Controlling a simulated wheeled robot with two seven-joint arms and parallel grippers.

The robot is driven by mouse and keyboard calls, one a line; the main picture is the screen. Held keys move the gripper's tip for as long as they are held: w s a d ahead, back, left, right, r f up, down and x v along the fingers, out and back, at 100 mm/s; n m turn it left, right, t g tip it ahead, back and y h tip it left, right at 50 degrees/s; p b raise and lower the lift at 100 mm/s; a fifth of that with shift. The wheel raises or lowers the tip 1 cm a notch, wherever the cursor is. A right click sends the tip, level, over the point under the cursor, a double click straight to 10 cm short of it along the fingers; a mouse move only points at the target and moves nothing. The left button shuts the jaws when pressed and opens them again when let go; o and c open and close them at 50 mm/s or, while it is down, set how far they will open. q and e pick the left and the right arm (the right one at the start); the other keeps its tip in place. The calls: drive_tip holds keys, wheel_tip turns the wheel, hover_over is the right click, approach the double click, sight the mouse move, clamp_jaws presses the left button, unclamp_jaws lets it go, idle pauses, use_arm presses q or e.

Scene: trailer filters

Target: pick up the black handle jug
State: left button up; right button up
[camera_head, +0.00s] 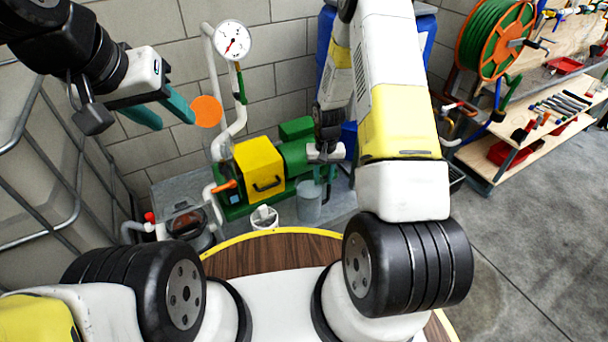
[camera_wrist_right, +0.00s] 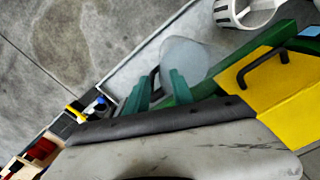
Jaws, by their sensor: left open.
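The jug (camera_head: 309,203) is a pale grey, see-through vessel standing on the grey platform beside the green pump. In the right wrist view the jug (camera_wrist_right: 184,58) shows its black handle (camera_wrist_right: 154,82) on the side toward my fingers. My left gripper (camera_head: 160,112) is open and empty, high at the left, far from the jug.
A green pump with a yellow guard (camera_head: 259,168) stands left of the jug. A white slotted basket (camera_head: 264,217) is in front. An orange disc (camera_head: 207,111) is by my left fingertips. A gauge (camera_head: 232,40) and pipes rise behind. A workbench (camera_head: 520,140) stands at right.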

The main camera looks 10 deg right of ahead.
sight(321, 192)
wheel_tip(321, 192, down, 8)
drive_tip(key=shift+w+a+f, duration=0.1)
drive_tip(key=shift+w+a, duration=0.05)
idle(0.3)
clamp_jaws()
idle(1.4)
